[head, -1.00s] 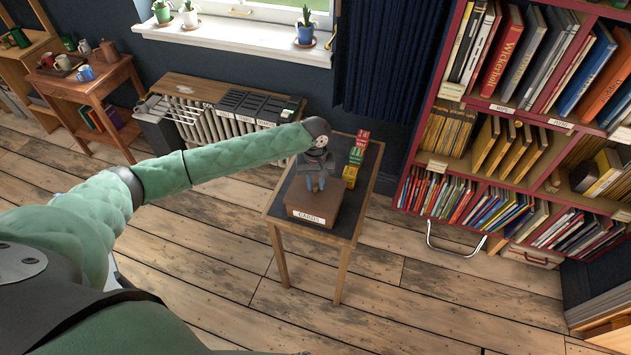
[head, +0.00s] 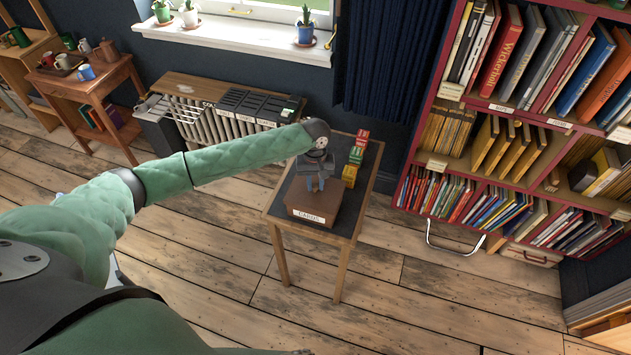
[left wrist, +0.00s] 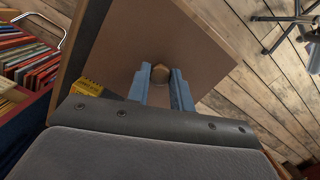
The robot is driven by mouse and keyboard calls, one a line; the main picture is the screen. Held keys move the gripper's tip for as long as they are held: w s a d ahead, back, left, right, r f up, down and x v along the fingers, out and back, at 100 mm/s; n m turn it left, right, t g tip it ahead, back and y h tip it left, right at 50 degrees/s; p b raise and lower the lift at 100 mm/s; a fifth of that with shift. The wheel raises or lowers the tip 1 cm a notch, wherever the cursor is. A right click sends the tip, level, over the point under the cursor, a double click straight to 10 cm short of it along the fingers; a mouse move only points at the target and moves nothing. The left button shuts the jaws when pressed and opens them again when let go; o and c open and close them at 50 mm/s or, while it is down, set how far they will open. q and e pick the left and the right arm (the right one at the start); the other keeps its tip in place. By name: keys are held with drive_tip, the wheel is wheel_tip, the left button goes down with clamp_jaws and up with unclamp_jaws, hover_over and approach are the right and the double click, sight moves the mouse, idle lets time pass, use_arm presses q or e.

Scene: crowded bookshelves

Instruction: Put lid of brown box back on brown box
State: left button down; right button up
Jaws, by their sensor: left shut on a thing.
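The brown box (head: 311,216) stands on the small dark-topped table, with a white "CARDS" label on its front. Its brown lid (head: 328,199) seems to lie on top; any gap between lid and box cannot be made out. My left gripper (head: 314,187) is above the lid, pointing down. In the left wrist view the blue fingers (left wrist: 160,85) are shut on the lid's small wooden knob (left wrist: 160,73), and the lid's flat top (left wrist: 150,40) fills the middle. My right gripper is not in view.
A red bookshelf (head: 402,187) stands to the right, a radiator (head: 205,117) behind to the left. The wooden floor (head: 420,300) in front is clear.

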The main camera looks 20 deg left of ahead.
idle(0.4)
use_arm(q)
drive_tip(key=c, duration=1.1)
unclamp_jaws()
drive_tip(key=shift+c, duration=0.2)
drive_tip(key=shift+r, duration=0.1)
drive_tip(key=shift+r+p, duration=1.15)
drive_tip(key=shift+p, duration=0.2)
drive_tip(key=shift+r+p, duration=0.4)
drive_tip(key=shift+r, duration=1.85)
